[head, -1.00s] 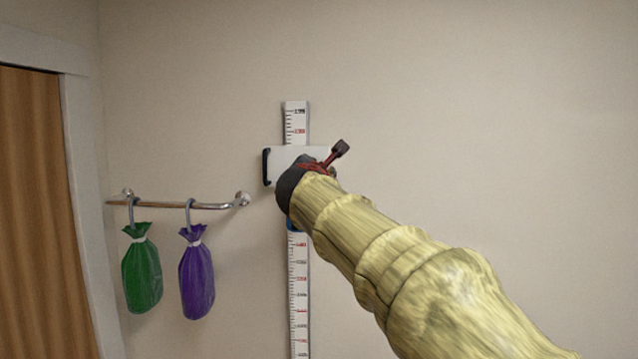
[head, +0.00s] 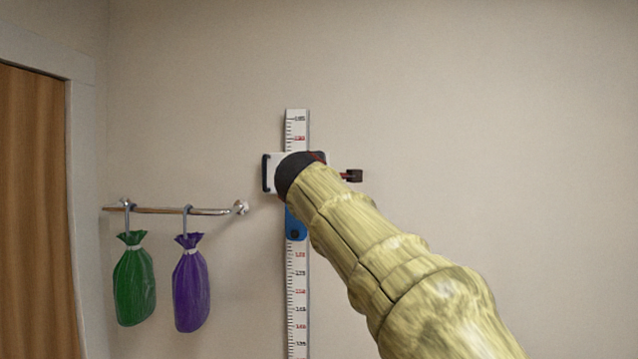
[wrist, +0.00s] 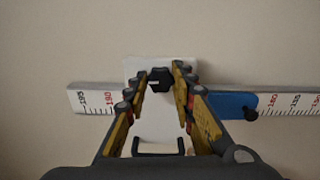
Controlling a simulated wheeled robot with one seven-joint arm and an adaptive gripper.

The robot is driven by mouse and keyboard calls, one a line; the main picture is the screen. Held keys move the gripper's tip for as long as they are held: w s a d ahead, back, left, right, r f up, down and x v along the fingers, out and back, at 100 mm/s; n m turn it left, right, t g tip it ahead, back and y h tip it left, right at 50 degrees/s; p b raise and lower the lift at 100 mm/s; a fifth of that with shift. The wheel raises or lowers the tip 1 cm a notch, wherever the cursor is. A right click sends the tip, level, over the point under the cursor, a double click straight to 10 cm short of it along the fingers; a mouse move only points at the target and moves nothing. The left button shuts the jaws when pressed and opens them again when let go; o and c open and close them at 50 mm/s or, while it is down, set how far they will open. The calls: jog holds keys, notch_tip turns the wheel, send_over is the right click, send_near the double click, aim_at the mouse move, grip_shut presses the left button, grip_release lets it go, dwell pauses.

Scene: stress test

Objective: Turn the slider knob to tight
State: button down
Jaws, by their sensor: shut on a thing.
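The slider is a white plate (head: 269,174) across an upright ruler rail on the wall; the plate (wrist: 150,122) fills the middle of the wrist view. The black knob (wrist: 160,84) is on the plate, between my fingertips. My gripper (wrist: 160,77) is shut on the knob, its yellow and grey fingers on either side. In the head view my arm's dark end covers the knob and fingers. A blue piece (head: 295,224) is on the rail just below the plate and also shows in the wrist view (wrist: 226,105). Any tight marking cannot be seen.
A black handle (head: 265,174) is at the plate's left edge. The ruler rail (head: 297,300) runs down the wall. A metal bar (head: 165,211) at left carries a green bag (head: 134,282) and a purple bag (head: 190,288). The wall to the right is bare.

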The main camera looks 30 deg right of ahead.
jog(key=shift+w+f+m, duration=0.1)
jog(key=shift+f+m, duration=0.1)
jog(key=shift+m, duration=0.2)
jog(key=c, duration=1.9)
grip_release()
jog(key=o, duration=0.4)
jog(key=shift+r, duration=0.1)
jog(key=shift+o, duration=0.2)
jog(key=v, duration=1.2)
